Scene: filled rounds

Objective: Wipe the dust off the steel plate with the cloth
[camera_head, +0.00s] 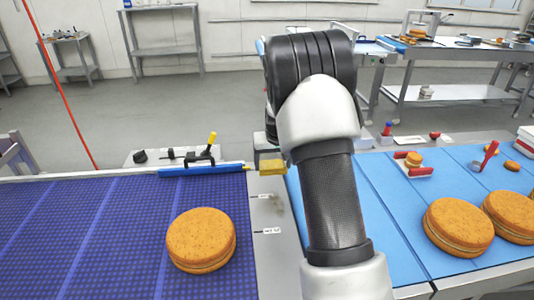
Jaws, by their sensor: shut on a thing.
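The steel plate (268,252) is a narrow grey strip between the dark blue belt and the light blue belt. A brownish-grey smudge of dust (279,204) lies on it, beside small white labels. My gripper (270,156) shows only in part, left of my arm, at the far end of the plate. It is shut on a folded yellow cloth (272,167), held beyond the dust. My arm hides the plate's right side and most of the gripper. I cannot tell whether the cloth touches the plate.
A large round filled biscuit (201,240) lies on the dark blue belt (95,240). Two more (458,227) lie on the light blue belt (400,240), with small red-handled tools behind. A blue bar (203,170) with a yellow-tipped clamp crosses the dark belt's far edge.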

